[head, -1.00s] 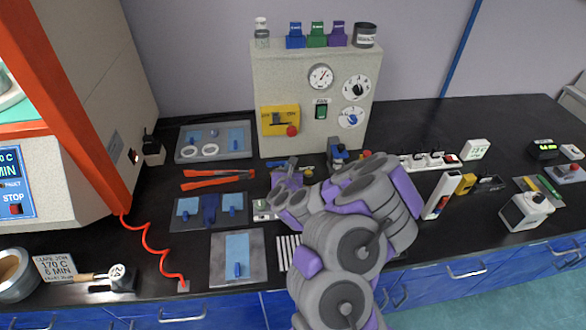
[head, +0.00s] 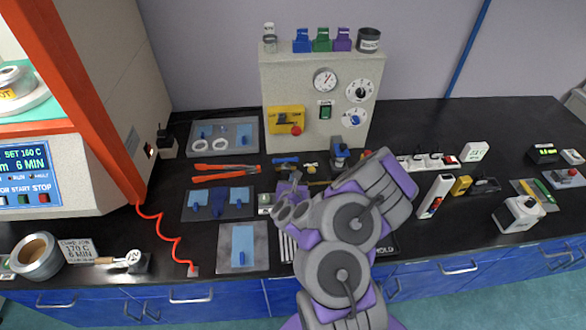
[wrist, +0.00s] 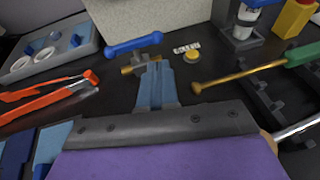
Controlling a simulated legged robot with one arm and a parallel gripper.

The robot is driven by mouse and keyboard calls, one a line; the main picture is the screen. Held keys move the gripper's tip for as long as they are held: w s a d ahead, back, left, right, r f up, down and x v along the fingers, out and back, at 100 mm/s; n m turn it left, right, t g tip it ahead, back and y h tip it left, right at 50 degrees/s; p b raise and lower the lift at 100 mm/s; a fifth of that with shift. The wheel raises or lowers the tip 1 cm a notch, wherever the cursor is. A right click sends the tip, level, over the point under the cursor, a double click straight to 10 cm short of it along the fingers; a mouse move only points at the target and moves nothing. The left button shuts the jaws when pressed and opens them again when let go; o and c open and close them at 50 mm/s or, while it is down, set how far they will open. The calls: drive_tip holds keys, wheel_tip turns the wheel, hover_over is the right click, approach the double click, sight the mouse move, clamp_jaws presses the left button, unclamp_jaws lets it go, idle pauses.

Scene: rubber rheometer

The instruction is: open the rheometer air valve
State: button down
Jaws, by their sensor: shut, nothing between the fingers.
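The air valve has a blue lever handle (wrist: 133,44) and a brass body (wrist: 140,63). It lies on the black bench in front of the beige control box, and its blue handle (head: 287,160) also shows in the head view. The handle slants slightly in the wrist view. My gripper (wrist: 155,66) is shut and empty. Its blue fingertips are just in front of the brass body and overlap its near edge in the picture. I cannot tell whether they touch. In the head view my gripper (head: 293,178) is partly hidden by my arm.
A yellow round button (wrist: 192,56) and a brass rod with a green handle (wrist: 240,74) lie right of the valve. Orange tongs (head: 225,173) and a grey tray (head: 225,150) lie left. The control box (head: 318,75) stands close behind.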

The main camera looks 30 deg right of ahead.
drive_tip(key=shift+s+a+r+p, duration=0.1)
drive_tip(key=shift+s+r+p, duration=0.25)
drive_tip(key=shift+p, duration=0.65)
drive_tip(key=shift+s+a+r+p, duration=0.1)
drive_tip(key=shift+s+p, duration=0.45)
drive_tip(key=shift+p, duration=0.45)
drive_tip(key=p+v, duration=0.2)
drive_tip(key=p, duration=0.1)
drive_tip(key=p+v, duration=0.2)
drive_tip(key=p, duration=0.1)
drive_tip(key=shift+s+d+p, duration=0.2)
drive_tip(key=shift+s+p, duration=0.05)
drive_tip(key=shift+p, duration=0.05)
drive_tip(key=shift+s+a+p, duration=0.2)
drive_tip(key=shift+s+p, duration=0.2)
drive_tip(key=shift+p, duration=0.05)
